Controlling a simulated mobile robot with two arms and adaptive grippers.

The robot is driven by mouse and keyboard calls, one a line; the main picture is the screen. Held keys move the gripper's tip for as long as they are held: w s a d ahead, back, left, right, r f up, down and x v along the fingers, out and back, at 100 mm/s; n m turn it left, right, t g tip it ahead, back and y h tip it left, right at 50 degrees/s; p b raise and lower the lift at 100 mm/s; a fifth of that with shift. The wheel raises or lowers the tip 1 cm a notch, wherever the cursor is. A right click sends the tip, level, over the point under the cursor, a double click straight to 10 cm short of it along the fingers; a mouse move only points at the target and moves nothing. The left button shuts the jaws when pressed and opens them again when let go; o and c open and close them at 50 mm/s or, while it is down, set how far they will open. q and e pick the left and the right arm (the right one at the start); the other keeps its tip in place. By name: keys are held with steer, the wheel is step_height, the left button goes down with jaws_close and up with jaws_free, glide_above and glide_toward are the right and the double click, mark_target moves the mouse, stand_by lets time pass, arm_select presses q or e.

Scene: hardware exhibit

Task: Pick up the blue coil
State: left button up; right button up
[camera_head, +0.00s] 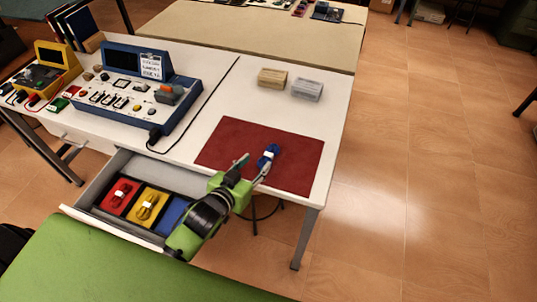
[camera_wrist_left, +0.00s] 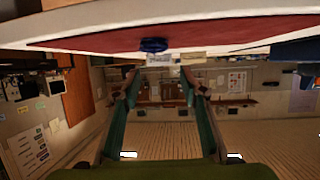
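The blue coil (camera_head: 268,156) lies on the red mat (camera_head: 300,165), with a pale band around it. My left gripper (camera_head: 256,163) is open at the front part of the mat, its fingers spread close to the coil. One finger overlaps the coil's near edge in the head view; contact cannot be told. In the left wrist view, the coil (camera_wrist_left: 152,45) shows beyond the tips of the open fingers (camera_wrist_left: 159,78), with nothing held between them. My right gripper is not in view.
The open drawer (camera_head: 95,222) holds a red, a yellow and a blue compartment; the first two hold coils. A blue console (camera_head: 125,90) stands at the table's left. Two small boxes (camera_head: 272,78) (camera_head: 307,89) sit behind the mat. A green surface (camera_head: 100,265) fills the lower left.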

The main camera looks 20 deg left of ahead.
mark_target(269, 153)
arm_select(q)
steer(key=x, duration=0.4)
steer(key=shift+d+f+p+x, duration=0.15)
steer(key=shift+p+x, duration=0.15)
steer(key=shift+x, duration=1)
steer(key=shift+d+f+p+x, duration=0.1)
steer(key=shift+d+p+x, duration=0.15)
steer(key=shift+x, duration=1.1)
steer(key=shift+s, duration=0.2)
steer(key=shift+c, duration=0.4)
jaws_close()
